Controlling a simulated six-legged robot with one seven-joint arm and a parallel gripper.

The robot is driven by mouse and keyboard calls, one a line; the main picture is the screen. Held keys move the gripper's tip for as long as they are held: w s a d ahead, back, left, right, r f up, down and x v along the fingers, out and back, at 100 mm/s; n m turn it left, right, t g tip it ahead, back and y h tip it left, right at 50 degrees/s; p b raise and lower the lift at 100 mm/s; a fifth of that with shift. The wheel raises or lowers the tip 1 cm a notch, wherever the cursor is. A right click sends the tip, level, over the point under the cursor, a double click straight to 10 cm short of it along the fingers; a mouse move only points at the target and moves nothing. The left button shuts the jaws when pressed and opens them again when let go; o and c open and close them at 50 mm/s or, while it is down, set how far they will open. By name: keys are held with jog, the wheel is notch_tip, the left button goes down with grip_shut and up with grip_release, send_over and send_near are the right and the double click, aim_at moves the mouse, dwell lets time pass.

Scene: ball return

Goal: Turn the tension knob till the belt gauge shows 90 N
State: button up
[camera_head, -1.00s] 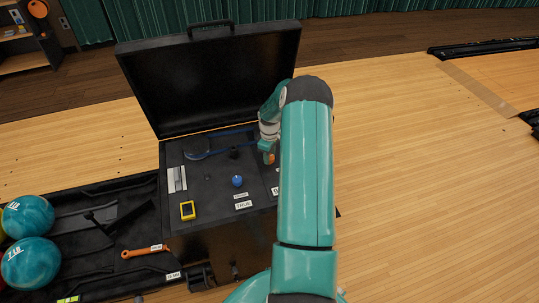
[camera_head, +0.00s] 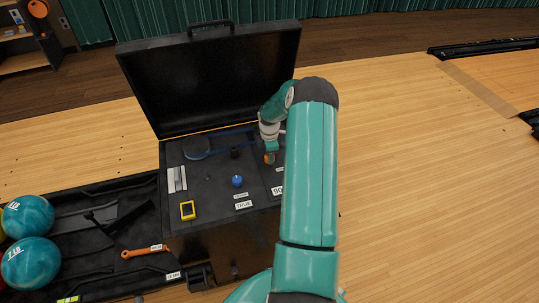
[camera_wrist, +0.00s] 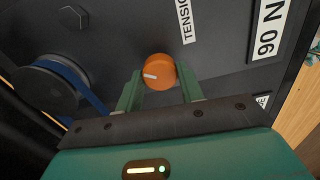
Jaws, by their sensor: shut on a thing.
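The orange tension knob (camera_wrist: 159,72) sits on a dark panel in the wrist view, its white mark pointing left. My gripper (camera_wrist: 159,86) has a green finger on either side of it and is shut on it. In the head view the knob (camera_head: 269,159) shows just below my gripper (camera_head: 270,148), partly covered. A "TENSION" label (camera_wrist: 185,18) and a "90 N" label (camera_wrist: 268,27) are beside the knob. The blue belt (camera_wrist: 88,88) runs round a dark pulley (camera_wrist: 45,88).
The open black case (camera_head: 215,80) holds the panel, with a blue ball-shaped knob (camera_head: 237,181) and a yellow device (camera_head: 188,210). An orange-handled tool (camera_head: 145,252) and teal balls (camera_head: 30,262) lie at left. The wooden floor at right is clear.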

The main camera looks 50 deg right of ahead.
dwell(0.4)
jog(key=o, duration=1)
jog(key=shift+r, duration=0.1)
notch_tip(320, 180, up, 14)
jog(key=shift+f, duration=0.2)
